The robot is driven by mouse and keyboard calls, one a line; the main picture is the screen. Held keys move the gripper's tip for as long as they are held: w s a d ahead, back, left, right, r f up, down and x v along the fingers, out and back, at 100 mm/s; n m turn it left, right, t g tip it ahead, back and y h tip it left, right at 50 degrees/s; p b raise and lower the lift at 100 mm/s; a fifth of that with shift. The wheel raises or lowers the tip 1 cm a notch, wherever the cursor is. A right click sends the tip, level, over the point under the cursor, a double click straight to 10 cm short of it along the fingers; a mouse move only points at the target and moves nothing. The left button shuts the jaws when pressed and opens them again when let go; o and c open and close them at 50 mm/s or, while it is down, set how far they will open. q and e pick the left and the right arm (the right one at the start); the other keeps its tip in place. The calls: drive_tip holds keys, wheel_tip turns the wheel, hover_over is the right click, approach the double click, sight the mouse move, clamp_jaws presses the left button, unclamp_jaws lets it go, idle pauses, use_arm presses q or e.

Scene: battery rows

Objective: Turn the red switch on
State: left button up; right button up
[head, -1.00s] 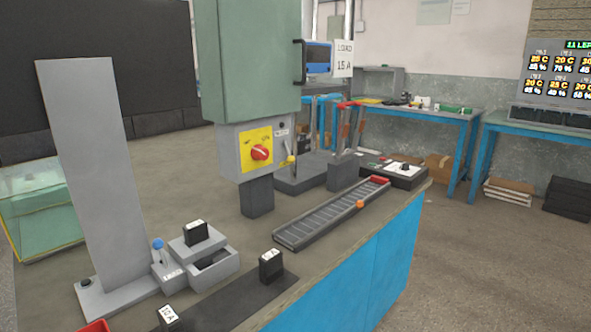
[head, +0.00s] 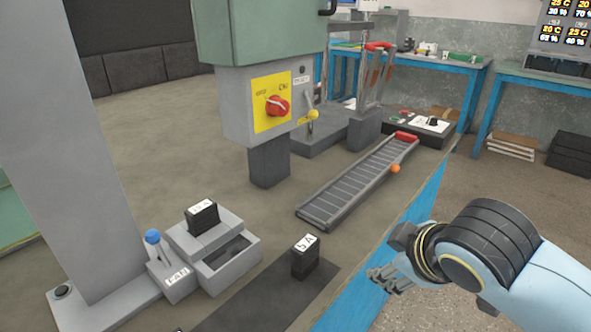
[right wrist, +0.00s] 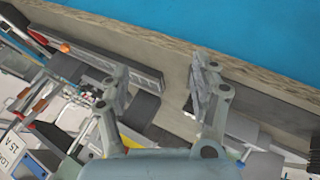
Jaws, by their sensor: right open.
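The red switch (head: 277,105) is a rotary knob on a yellow plate (head: 262,120). The plate is on the front of a grey box under a green cabinet (head: 255,32). Small lettering stands around the knob, and its light mark appears to point toward the left label. My right gripper (head: 379,278) is in the lower right of the head view, beyond the bench's blue side, well apart from the switch. It is open and empty in the right wrist view (right wrist: 163,92). The switch is not clearly visible there. My left gripper is not in view.
A yellow-knobbed lever (head: 312,115) is beside the switch. A conveyor (head: 345,190) with an orange ball (head: 395,168) runs along the bench edge. A black 5A block (head: 305,258) and a blue-knobbed lever (head: 153,237) stand in front.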

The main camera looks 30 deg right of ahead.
drive_tip(key=w+d+r+n+t+h, duration=0.1)
drive_tip(key=w+d+r+n+t, duration=0.25)
drive_tip(key=w, duration=0.35)
drive_tip(key=n+t+y, duration=0.7)
drive_tip(key=n+y, duration=0.3)
drive_tip(key=n, duration=2)
approach(284, 111)
drive_tip(key=shift+g, duration=0.25)
drive_tip(key=p+x, duration=0.1)
drive_tip(key=x, duration=0.9)
drive_tip(key=shift+r, duration=0.15)
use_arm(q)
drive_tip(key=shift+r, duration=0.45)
use_arm(e)
drive_tip(key=shift+d, duration=0.1)
drive_tip(key=shift+c, duration=0.3)
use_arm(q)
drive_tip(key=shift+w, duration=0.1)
use_arm(e)
drive_tip(key=shift+m, duration=0.25)
drive_tip(key=c, duration=1.1)
